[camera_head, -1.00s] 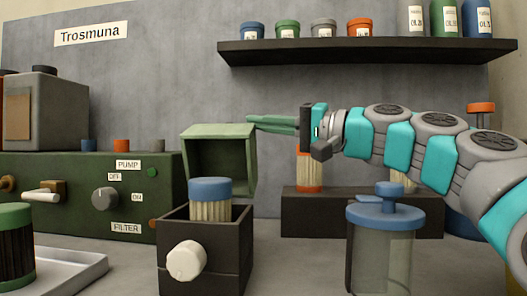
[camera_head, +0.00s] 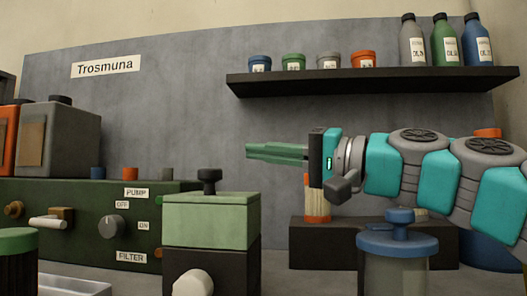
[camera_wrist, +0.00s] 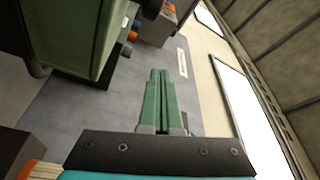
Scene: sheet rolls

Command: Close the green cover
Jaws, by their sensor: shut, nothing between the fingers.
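The green cover (camera_head: 211,222) sits down over the black box (camera_head: 232,268) in the head view, its black knob (camera_head: 209,180) upright on top. The box's white round knob (camera_head: 193,284) faces me. The blue-capped filter is hidden under the cover. My gripper (camera_head: 250,151) points left, its two green fingers together and empty, above and to the right of the cover and apart from it. In the wrist view the fingers (camera_wrist: 158,75) lie side by side, and a green surface (camera_wrist: 75,35) fills the upper left.
A green pump panel (camera_head: 85,225) stands at left with grey and orange boxes on it. A blue-lidded jar (camera_head: 397,262) stands at front right. Behind it is a dark block (camera_head: 325,243) with an orange-capped filter. A shelf (camera_head: 370,80) holds pots and bottles above.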

